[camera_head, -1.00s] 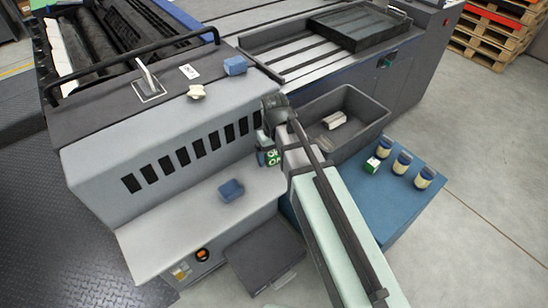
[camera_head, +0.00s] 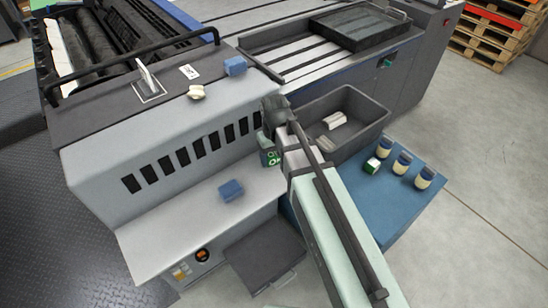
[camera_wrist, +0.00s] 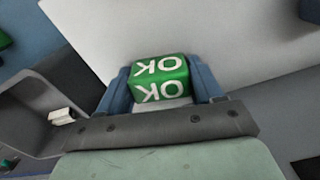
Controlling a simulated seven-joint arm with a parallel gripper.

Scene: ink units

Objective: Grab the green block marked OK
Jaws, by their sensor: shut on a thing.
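The green block marked OK (camera_wrist: 160,78) sits between the two blue fingers of my gripper (camera_wrist: 161,88) in the wrist view, with white OK lettering on two faces. The fingers touch it on both sides, so my gripper is shut on it. In the head view the block (camera_head: 271,158) shows just left of my arm, near the right end of the machine's light grey ledge (camera_head: 165,225). My arm hides part of the block and most of the gripper there. I cannot tell whether the block touches the ledge.
A blue block (camera_head: 231,190) lies on the ledge. Another blue block (camera_head: 235,66) and a cream knob-like thing (camera_head: 196,92) are on the machine top. A dark bin (camera_head: 368,136) holds a white object. A blue table (camera_head: 408,205) carries several jars and a small green-and-white box (camera_head: 372,165).

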